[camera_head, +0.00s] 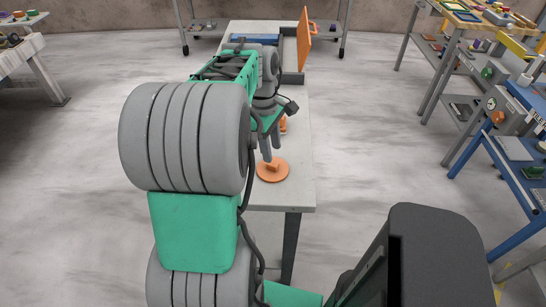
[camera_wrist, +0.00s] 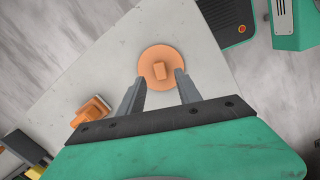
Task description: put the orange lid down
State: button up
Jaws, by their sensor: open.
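The orange lid (camera_head: 272,173) is a round disc with a small block-shaped knob. It lies flat on the pale stone slab (camera_head: 297,193) near its front end. The lid also shows in the wrist view (camera_wrist: 161,54), just beyond my fingertips. My gripper (camera_wrist: 160,76) is open, its two fingers apart with nothing held between them. In the head view my gripper (camera_head: 270,156) is pointed down at the lid's far side. Whether a fingertip touches the lid, I cannot tell.
Another orange object (camera_wrist: 92,109) stands on the slab, partly hidden by my arm in the head view. At the slab's far end are a grey open box with an upright orange panel (camera_head: 304,40) and a blue item (camera_head: 255,38). A blue bench (camera_head: 520,165) stands right.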

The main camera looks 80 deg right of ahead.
notch_tip(320, 180, up, 7)
jog(key=p, duration=0.1)
jog(key=w+a+f+n+t+h, duration=0.1)
jog(key=w+a, duration=0.7)
jog(key=w, duration=0.3)
jog(key=w+a+n+t+h, duration=0.1)
jog(key=w+a, duration=0.8)
jog(key=w, duration=0.2)
jog(key=w+a+f+t+y, duration=0.1)
jog(key=a+f, duration=0.1)
jog(key=a, duration=1)
jog(key=w+a+f+t, duration=0.1)
jog(key=a+f, duration=0.1)
jog(key=a, duration=1)
jog(key=shift+w+a+f+t+y, duration=0.15)
jog(key=shift+w+a+t+y, duration=0.15)
jog(key=shift+w+t+y, duration=0.1)
jog(key=shift+o, duration=0.7)
